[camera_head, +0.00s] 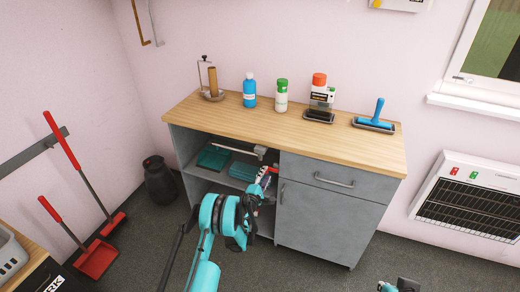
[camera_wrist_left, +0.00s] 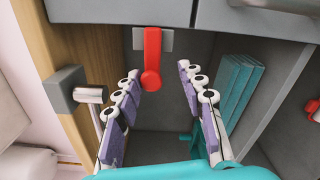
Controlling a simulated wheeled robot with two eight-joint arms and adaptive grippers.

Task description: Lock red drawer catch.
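The red drawer catch (camera_wrist_left: 151,62) is a flat lever with a round end on a grey plate (camera_wrist_left: 178,40) below a grey panel edge. In the left wrist view it points down the picture, its round end between my left gripper's (camera_wrist_left: 158,76) fingertips. The purple-padded fingers are open, apart from the catch on both sides. In the head view a bit of the catch (camera_head: 273,169) shows beside my left gripper (camera_head: 264,178), by the cabinet's open compartment, left of the closed grey drawer (camera_head: 318,177). The arm hides part of this area.
Teal items (camera_head: 213,157) lie inside the open shelf. A grey block with a metal knob (camera_wrist_left: 88,94) is close left of my fingers. Bottles (camera_head: 249,90) and a blue roller (camera_head: 376,113) stand on the wooden top (camera_head: 250,122). Floor is clear at right.

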